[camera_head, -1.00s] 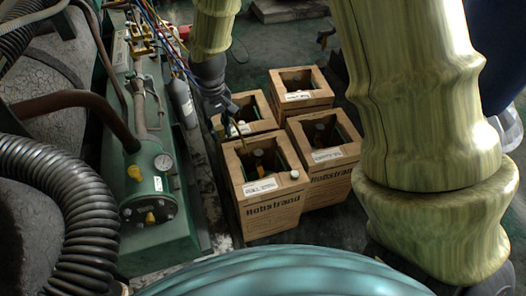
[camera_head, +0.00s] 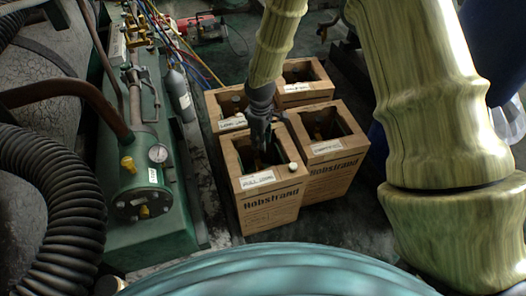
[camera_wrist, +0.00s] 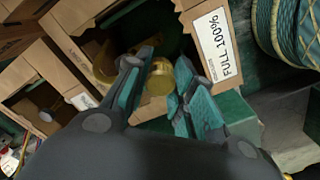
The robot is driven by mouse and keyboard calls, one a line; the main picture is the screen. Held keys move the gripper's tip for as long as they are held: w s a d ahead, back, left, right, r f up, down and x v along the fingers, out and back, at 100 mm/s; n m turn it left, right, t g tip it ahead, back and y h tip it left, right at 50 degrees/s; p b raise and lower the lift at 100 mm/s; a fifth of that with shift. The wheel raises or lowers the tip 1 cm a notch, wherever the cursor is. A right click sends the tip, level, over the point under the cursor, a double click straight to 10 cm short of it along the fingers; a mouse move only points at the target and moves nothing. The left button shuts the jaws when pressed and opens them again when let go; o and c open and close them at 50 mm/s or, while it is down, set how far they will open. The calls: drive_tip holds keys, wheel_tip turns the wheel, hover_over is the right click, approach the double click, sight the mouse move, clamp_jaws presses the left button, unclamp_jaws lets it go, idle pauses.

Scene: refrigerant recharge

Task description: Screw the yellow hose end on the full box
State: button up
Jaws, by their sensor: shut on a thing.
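The full box (camera_head: 270,208) is the front cardboard box with an open top; its label reads FULL 100% in the wrist view (camera_wrist: 222,45). My gripper (camera_head: 260,155) points down into this opening. In the wrist view my gripper's teal fingers (camera_wrist: 166,88) are shut around a round brass-coloured fitting (camera_wrist: 159,76), which looks like the yellow hose end. Another brass-coloured part (camera_wrist: 103,66) shows beside the left finger inside the box. The fingers hide much of the contact, so I cannot tell whether the fitting is threaded on.
Several similar boxes stand close behind and beside, one at the right (camera_head: 340,150). A green machine (camera_head: 150,225) with a gauge stands to the left. Coloured hoses (camera_head: 180,40) run behind.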

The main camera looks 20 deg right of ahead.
sight(262, 169)
wheel_tip(262, 169, down, 7)
drive_tip(key=n, duration=0.3)
drive_tip(key=shift+w+d+r+n+b, duration=0.2)
drive_tip(key=shift+w+n+b, duration=0.1)
drive_tip(key=shift+b, duration=0.15)
wheel_tip(262, 169, down, 7)
drive_tip(key=b, duration=0.6)
drive_tip(key=shift+r+b, duration=0.2)
drive_tip(key=shift+b, duration=0.1)
drive_tip(key=shift+r, duration=0.25)
drive_tip(key=shift+p, duration=1.6)
drive_tip(key=shift+f, duration=1.05)
idle(1.0)
